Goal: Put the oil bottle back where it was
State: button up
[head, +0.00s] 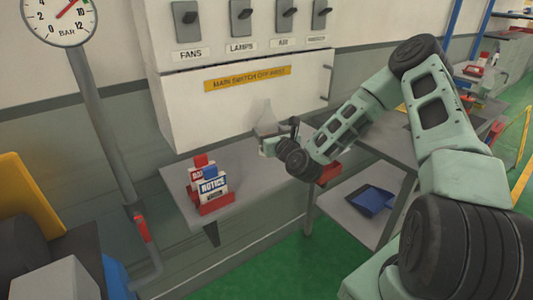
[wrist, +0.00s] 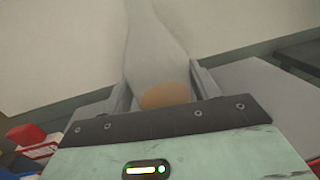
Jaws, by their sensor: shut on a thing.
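A pale grey, translucent oil bottle (head: 266,120) with a narrow neck stands roughly upright in my gripper (head: 270,144), in front of the white switch cabinet in the head view. In the wrist view the bottle (wrist: 155,45) lies between the two fingers of my gripper (wrist: 165,85), which are shut on it. An orange-brown patch shows low on the bottle. The bottle is held above and to the right of the small wall shelf's notice holder. The bottle's base is partly hidden by my gripper.
A grey wall shelf (head: 178,190) carries a red holder with notice cards (head: 212,190). Its right part is bare. A grey bench (head: 390,148) with a lower shelf holding a blue dustpan (head: 372,199) stands to the right. The switch cabinet (head: 240,110) is close behind the bottle.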

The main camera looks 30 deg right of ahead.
jog(key=shift+f+p, duration=0.5)
jog(key=shift+f, duration=2.65)
jog(key=shift+f, duration=0.1)
jog(key=shift+f, duration=0.15)
jog(key=o, duration=1.2)
jog(key=shift+o, duration=0.2)
jog(key=shift+r, duration=0.2)
